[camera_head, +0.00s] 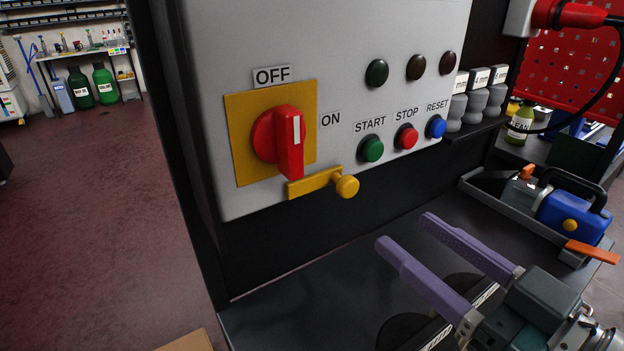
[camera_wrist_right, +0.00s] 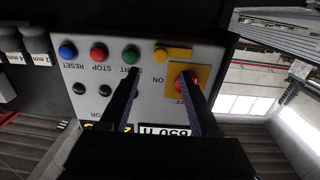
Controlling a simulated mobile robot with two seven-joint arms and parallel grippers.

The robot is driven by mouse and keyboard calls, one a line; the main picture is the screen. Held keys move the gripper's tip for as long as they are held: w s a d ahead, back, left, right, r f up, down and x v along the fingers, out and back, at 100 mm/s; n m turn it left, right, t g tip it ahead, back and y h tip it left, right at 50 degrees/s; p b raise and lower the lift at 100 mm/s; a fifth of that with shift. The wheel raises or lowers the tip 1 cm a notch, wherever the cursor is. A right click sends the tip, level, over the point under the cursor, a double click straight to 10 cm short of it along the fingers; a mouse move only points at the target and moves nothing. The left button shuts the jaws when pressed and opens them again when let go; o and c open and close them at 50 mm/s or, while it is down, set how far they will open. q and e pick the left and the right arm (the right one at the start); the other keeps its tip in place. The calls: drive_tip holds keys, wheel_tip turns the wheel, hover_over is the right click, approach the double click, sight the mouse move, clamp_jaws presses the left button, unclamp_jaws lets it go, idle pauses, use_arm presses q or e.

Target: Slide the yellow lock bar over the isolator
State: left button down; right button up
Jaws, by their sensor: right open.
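The isolator is a red rotary handle (camera_head: 290,142) on a yellow plate (camera_head: 244,165). Its grip stands vertical, under the OFF label, with ON to the right. The yellow lock bar (camera_head: 314,183), with a round knob (camera_head: 347,186) at its right end, lies at the plate's lower right edge, its left end just below the handle. My right gripper (camera_head: 403,230) is open and empty, its purple fingers below and right of the knob, apart from it. The inverted right wrist view also shows the bar (camera_wrist_right: 178,54) and handle (camera_wrist_right: 186,84), partly behind a finger. My left gripper is not seen.
Green START (camera_head: 371,149), red STOP (camera_head: 406,136) and blue RESET (camera_head: 436,127) buttons sit right of the bar on the grey panel (camera_head: 340,40). A dark tabletop (camera_head: 290,300) lies below. A tray (camera_head: 480,200) with a blue item (camera_head: 570,215) stands at right.

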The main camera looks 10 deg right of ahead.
sight(350, 190)
drive_tip(key=x, duration=1)
clamp_jaws()
idle(0.4)
drive_tip(key=shift+s+a, duration=0.1)
idle(0.8)
